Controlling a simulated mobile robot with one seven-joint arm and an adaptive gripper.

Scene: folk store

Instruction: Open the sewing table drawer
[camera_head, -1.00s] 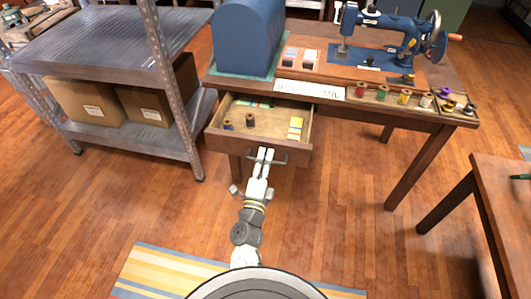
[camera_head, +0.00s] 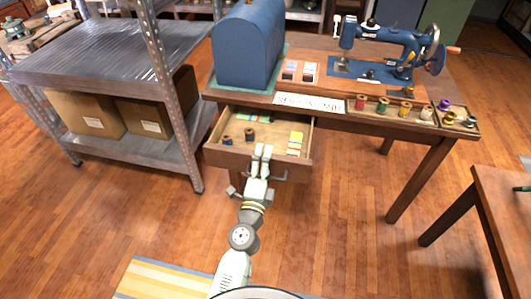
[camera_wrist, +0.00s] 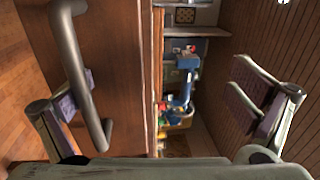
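The sewing table (camera_head: 345,108) stands at the upper middle of the head view. Its wooden drawer (camera_head: 225,157) is pulled out, showing spools and coloured packets inside. The dark drawer handle (camera_head: 279,179) is on the front, and looms large at the left of the wrist view (camera_wrist: 84,75). My gripper (camera_head: 262,152) is at the drawer front by the handle. In the wrist view my gripper (camera_wrist: 165,98) has its fingers wide apart. The handle bar crosses in front of the left finger; whether they touch is unclear. The right finger is clear of the handle.
A blue sewing machine (camera_head: 385,45), a blue domed cover (camera_head: 245,45) and a thread tray (camera_head: 385,116) stand on the table. A metal shelf (camera_head: 110,60) with boxes is at left, another table (camera_head: 500,200) at right. The floor in front is mostly clear.

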